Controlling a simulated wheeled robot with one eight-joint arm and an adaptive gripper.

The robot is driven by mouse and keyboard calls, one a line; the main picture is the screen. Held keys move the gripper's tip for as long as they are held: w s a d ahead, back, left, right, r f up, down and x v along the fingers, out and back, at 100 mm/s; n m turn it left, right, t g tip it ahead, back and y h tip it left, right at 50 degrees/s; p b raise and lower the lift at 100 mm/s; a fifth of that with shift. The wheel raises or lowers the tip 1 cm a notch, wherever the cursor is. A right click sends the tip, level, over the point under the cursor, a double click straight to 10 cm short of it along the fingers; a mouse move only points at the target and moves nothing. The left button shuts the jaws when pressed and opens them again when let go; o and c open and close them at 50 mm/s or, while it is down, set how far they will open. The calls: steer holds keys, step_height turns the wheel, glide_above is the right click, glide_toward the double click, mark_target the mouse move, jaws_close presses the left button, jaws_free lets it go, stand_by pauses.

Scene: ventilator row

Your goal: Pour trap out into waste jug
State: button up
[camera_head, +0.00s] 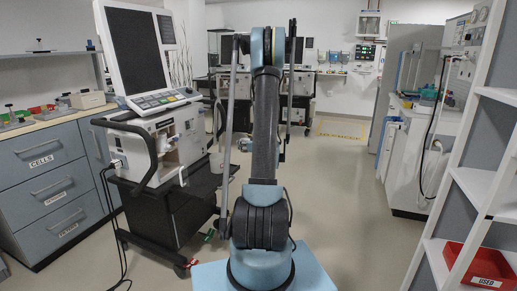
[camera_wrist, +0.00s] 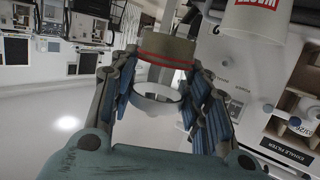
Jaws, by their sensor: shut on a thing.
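In the wrist view my gripper (camera_wrist: 162,78) is shut, its blue-padded fingers on both sides of the trap (camera_wrist: 166,48). The trap has a beige collar with a red line and a clear, ring-like cup part between the fingers. Whether it holds liquid cannot be told. A white vessel with red lettering (camera_wrist: 243,22), probably the waste jug, is cut off at the top right, apart from the trap. In the head view a small pale vessel (camera_head: 217,162) shows beside my arm at the cart's edge.
A ventilator (camera_head: 180,145) on a dark cart stands left of my arm, with a screen above. Its panel labelled EXHALE FILTER (camera_wrist: 289,152) is close in the wrist view. A red USED bin (camera_head: 480,268) sits on white shelves at right. The floor right of my arm is clear.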

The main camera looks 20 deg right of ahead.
steer(key=a+r, duration=0.2)
steer(key=a, duration=1.1)
steer(key=shift+s+r+n+y, duration=0.3)
steer(key=shift+s+r+y, duration=0.1)
steer(key=shift+s, duration=0.1)
